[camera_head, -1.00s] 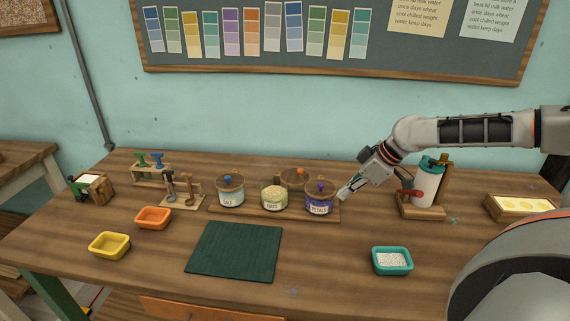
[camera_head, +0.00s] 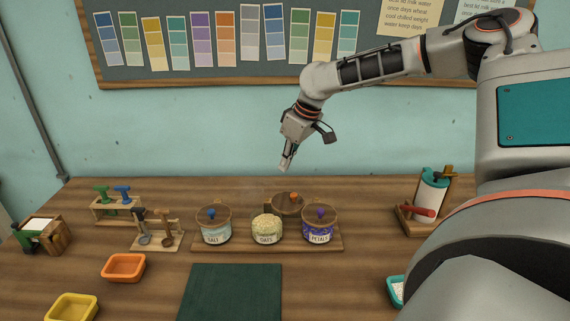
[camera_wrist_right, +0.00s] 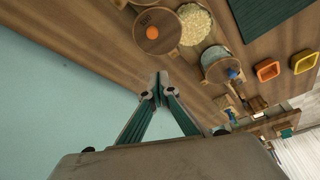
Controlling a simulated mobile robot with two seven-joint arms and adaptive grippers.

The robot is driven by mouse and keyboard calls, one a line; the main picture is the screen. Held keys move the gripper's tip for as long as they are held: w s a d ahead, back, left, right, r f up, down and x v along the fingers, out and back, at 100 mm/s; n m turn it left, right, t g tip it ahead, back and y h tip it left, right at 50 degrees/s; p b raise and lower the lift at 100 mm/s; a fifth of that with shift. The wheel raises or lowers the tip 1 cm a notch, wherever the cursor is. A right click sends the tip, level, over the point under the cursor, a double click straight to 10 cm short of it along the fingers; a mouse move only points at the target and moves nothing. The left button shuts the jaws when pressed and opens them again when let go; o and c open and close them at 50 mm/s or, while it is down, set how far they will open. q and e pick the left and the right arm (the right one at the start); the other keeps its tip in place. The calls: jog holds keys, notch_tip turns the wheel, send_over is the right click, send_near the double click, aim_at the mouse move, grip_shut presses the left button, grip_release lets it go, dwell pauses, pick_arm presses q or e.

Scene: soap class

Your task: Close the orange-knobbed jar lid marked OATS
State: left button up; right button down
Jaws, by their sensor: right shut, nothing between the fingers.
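The OATS jar (camera_head: 267,230) stands open on a wooden board between the SALT and PETALS jars, its pale oats showing at the top. Its lid with the orange knob (camera_head: 289,203) is tipped back behind the jar. In the right wrist view the lid shows with its orange knob (camera_wrist_right: 152,33) beside the open jar of oats (camera_wrist_right: 193,24). My right gripper (camera_head: 284,166) is shut and empty, pointing down in the air above and behind the lid. In the right wrist view its fingertips (camera_wrist_right: 159,88) meet. My left gripper is not in view.
The SALT jar (camera_head: 214,226) with a blue knob and the PETALS jar (camera_head: 318,224) with a purple knob are lidded, on either side. A spoon stand (camera_head: 157,232) is at left, a teal-topped dispenser (camera_head: 429,197) at right. A dark mat (camera_head: 231,293) lies in front.

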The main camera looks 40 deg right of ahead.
send_over(284, 197)
jog(key=w, duration=0.2)
jog(key=f, duration=0.7)
jog(key=shift+a+f+b, duration=0.2)
jog(key=shift+a+b, duration=0.15)
jog(key=shift+b, duration=0.05)
jog(key=s, duration=0.1)
jog(key=s+d+p, duration=0.1)
jog(key=s, duration=0.1)
jog(key=shift+r, duration=0.1)
jog(key=shift+s, duration=0.35)
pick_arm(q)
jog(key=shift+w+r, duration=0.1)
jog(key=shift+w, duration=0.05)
pick_arm(e)
jog(key=shift+d+f, duration=0.1)
jog(key=shift+f, duration=0.15)
